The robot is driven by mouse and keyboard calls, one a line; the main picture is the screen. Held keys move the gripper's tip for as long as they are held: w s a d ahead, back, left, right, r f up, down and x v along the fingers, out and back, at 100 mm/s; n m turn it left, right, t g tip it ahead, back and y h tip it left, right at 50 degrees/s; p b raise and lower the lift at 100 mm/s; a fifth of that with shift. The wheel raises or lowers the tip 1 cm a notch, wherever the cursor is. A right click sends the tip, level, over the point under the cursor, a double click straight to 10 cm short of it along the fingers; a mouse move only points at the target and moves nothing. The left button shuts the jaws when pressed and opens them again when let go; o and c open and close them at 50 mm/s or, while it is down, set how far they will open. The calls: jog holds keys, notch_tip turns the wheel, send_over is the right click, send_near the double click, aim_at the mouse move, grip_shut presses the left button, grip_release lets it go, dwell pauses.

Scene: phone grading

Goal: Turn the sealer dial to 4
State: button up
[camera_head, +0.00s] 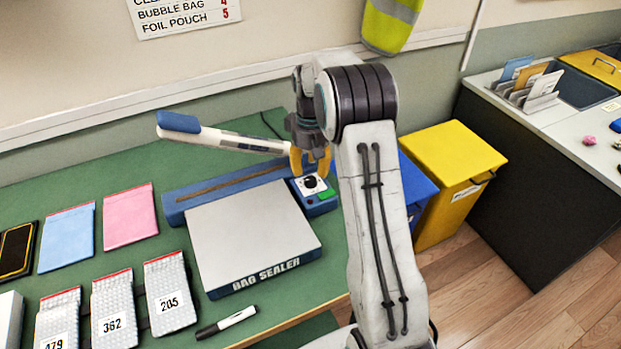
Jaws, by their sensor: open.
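The bag sealer (251,238) stands on the green bench, with a grey top plate and "BAG SEALER" on its front edge. Its blue-ended sealing arm (222,137) is raised. The black sealer dial (310,182) sits on a white panel at the sealer's right end, beside a green button (325,194). My gripper (311,165) points down with its yellow fingers apart, just above and around the far side of the dial. I cannot tell whether a finger touches it. The dial's pointer and numbers are too small to read.
A marker (226,322), numbered bubble bags (170,292), a blue pouch (67,238) and a pink pouch (130,216) lie on the bench. A yellow bin (450,170) and blue bin (415,188) stand right.

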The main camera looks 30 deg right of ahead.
aim_at(311, 179)
jog(key=shift+f, duration=2.3)
jog(key=shift+o, duration=0.2)
grip_shut()
